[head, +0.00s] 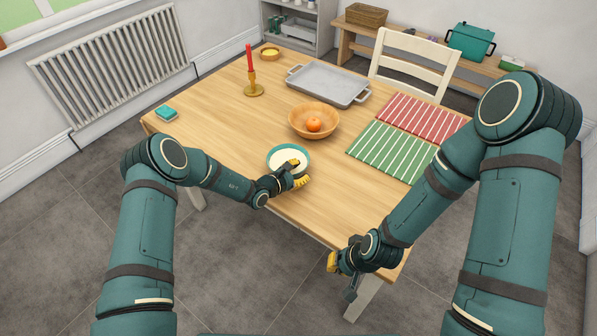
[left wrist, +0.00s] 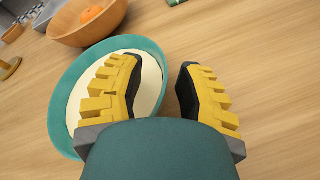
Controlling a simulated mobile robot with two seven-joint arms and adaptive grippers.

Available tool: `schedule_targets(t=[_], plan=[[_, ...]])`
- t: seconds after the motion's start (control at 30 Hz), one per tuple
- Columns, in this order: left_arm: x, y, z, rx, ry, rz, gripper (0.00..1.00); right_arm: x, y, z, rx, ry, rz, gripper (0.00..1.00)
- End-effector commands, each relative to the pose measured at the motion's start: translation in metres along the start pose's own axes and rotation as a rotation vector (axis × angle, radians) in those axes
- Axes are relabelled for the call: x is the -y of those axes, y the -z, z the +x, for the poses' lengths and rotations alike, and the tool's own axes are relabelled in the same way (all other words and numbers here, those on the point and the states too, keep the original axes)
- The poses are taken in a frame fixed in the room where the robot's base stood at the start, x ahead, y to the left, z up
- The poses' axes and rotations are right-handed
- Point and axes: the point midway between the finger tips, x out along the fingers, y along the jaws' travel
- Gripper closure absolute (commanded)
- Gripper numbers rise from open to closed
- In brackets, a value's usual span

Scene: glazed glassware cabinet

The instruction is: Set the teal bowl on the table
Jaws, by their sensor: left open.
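The teal bowl (head: 275,155), cream inside, stands upright on the wooden table (head: 225,130) near its front edge. My left gripper (head: 299,174) is at the bowl's near right side. In the left wrist view the gripper (left wrist: 155,85) is open, with one finger over the inside of the bowl (left wrist: 62,112) and the other outside the rim. The wall of the bowl passes between the fingers, and I see no grip on it. My right gripper (head: 345,272) hangs low by the table's front right edge, and its fingers are too small to read.
A wooden bowl (head: 300,128) with an orange (head: 314,124) stands just behind the teal bowl. A grey tray (head: 325,85), a candle holder (head: 254,90), and green (head: 385,155) and red (head: 425,115) striped mats are farther back. The table's left part is mostly clear.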

Motion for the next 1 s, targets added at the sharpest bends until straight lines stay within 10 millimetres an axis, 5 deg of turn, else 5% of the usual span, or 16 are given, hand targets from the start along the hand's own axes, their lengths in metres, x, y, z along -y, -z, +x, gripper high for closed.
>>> schedule_targets(t=[0.23, 0.7, 1.0], plan=[[-0.001, -0.001, -0.014, -0.002, 0.001, 0.000, 0.66, 0.001, 0.001, -0.003, -0.003, 0.000, 0.001, 1.00], [-0.002, -0.001, -0.103, -0.002, -0.001, 0.000, 0.66, 0.004, 0.005, -0.011, -0.010, -0.001, 0.003, 1.00], [0.017, -0.007, -0.124, 0.003, 0.079, 0.019, 0.66, 0.004, 0.005, -0.013, -0.010, 0.000, 0.003, 1.00]])
